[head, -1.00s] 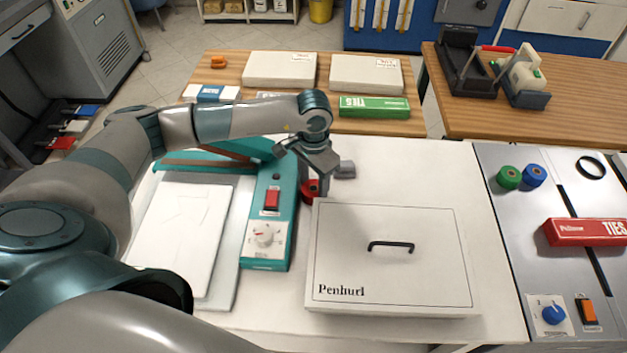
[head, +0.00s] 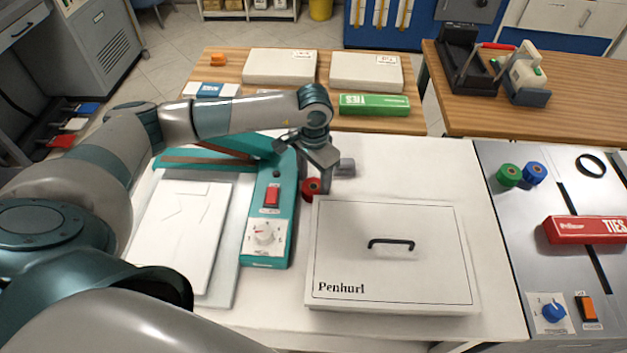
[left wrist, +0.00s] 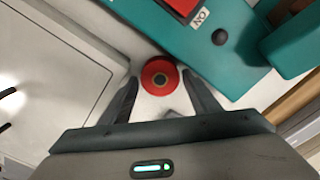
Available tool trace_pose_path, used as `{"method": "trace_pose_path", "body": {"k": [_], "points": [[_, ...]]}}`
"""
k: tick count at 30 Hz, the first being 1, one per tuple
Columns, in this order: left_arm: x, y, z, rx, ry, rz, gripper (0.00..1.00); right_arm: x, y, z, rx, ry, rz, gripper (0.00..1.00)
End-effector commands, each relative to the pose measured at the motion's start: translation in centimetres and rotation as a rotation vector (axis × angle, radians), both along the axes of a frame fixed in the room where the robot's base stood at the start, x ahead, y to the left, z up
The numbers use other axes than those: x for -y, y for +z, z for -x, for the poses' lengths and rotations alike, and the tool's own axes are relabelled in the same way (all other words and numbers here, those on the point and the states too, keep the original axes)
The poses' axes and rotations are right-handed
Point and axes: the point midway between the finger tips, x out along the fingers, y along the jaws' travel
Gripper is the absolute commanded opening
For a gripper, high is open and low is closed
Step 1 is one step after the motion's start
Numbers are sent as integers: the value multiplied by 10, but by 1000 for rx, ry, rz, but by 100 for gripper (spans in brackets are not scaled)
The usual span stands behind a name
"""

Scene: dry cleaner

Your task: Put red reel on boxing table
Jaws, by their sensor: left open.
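The red reel (head: 311,188) sits on the white table between the teal machine and the white Penhurl box. In the left wrist view the red reel (left wrist: 160,77) lies between and just beyond the two fingertips. My left gripper (head: 324,186) is open, pointing down right at the reel, and hides part of it in the head view. It is open in the left wrist view (left wrist: 163,85) too. I cannot tell if a finger touches the reel. My right gripper is not in view. No table is labelled as the boxing table; a wooden table (head: 227,64) with boxes stands behind.
The white Penhurl box (head: 345,255) is close in front of the reel, and the teal machine (head: 283,215) is close at left. A small grey object (head: 345,167) is beside the gripper. White tabletop (head: 430,170) is clear at right. A green TIES box (head: 375,105) lies behind.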

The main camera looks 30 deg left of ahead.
Motion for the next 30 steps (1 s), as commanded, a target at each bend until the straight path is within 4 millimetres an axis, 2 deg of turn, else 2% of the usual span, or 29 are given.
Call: {"method": "trace_pose_path", "body": {"k": [5,11,13,18,24,30], "points": [[0,23,-1,5,-2,0,56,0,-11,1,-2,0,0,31],[0,59,-1,5,-2,0,56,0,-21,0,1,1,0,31],[0,71,-2,5,-1,1,56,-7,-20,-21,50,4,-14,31],[0,96,-1,4,-1,0,56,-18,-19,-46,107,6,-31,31],[0,112,0,2,-1,1,56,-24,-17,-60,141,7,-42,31],[0,115,0,0,-1,0,56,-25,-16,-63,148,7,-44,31]]}}
